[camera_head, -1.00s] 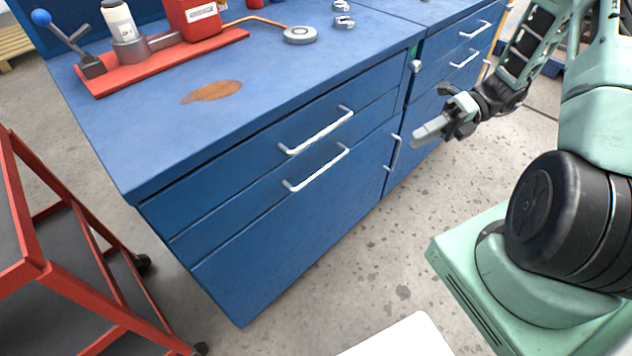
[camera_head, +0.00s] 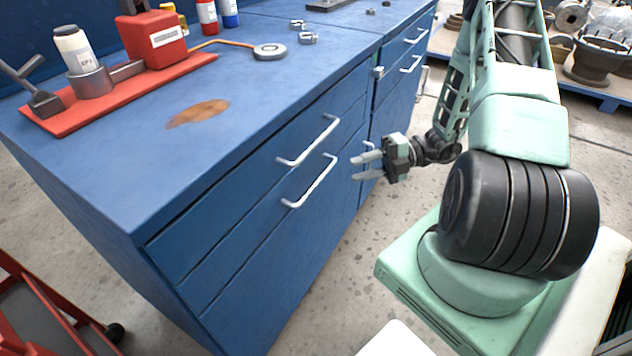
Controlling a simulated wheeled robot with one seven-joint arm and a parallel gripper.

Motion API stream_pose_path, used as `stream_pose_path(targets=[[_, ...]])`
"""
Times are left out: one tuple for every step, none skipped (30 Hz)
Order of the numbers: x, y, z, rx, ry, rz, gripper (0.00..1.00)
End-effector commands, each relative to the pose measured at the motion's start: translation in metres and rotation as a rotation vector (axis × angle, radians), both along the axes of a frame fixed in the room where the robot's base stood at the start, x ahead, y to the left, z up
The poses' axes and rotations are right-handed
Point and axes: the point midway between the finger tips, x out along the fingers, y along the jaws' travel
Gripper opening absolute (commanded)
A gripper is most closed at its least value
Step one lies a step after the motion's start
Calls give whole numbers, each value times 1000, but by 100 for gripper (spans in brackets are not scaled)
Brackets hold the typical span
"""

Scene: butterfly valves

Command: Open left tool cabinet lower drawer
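The nearer blue cabinet (camera_head: 190,251) on the left has two drawers with white bar handles, one above the other. The lower drawer's handle (camera_head: 310,182) sits below the upper drawer's handle (camera_head: 308,142). Both drawers look closed, flush with the cabinet front. My gripper (camera_head: 361,166) is in front of the cabinet, to the right of the lower handle and apart from it. Its two grey fingers point left towards the handles, with a gap between them and nothing held.
A second blue cabinet (camera_head: 403,82) with similar handles adjoins on the right. The blue worktop holds a red tray (camera_head: 130,98) with a bottle and red box. A red cart (camera_head: 45,300) stands at lower left. Clear floor (camera_head: 330,290) lies before the cabinet.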

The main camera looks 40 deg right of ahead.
Motion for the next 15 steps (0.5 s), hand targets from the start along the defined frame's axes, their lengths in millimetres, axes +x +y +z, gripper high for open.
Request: stream_pose_path(targets=[[4,11,-2,2,1,4,33],[7,16,-3,3,0,4,33],[10,24,-4,1,0,4,33],[13,30,-5,2,0,4,33],[15,35,-6,3,-1,4,33],[19,43,-7,2,0,4,33],[21,48,-8,1,0,4,33],[23,54,-9,2,0,4,33],[27,61,-10,1,-1,3,33],[29,66,-11,0,-1,4,33],[31,70,-11,0,-1,3,33],[34,76,-12,1,0,3,33],[36,80,-13,1,0,3,33],[38,84,-13,0,-1,3,33],[39,88,-14,0,-1,3,33]])
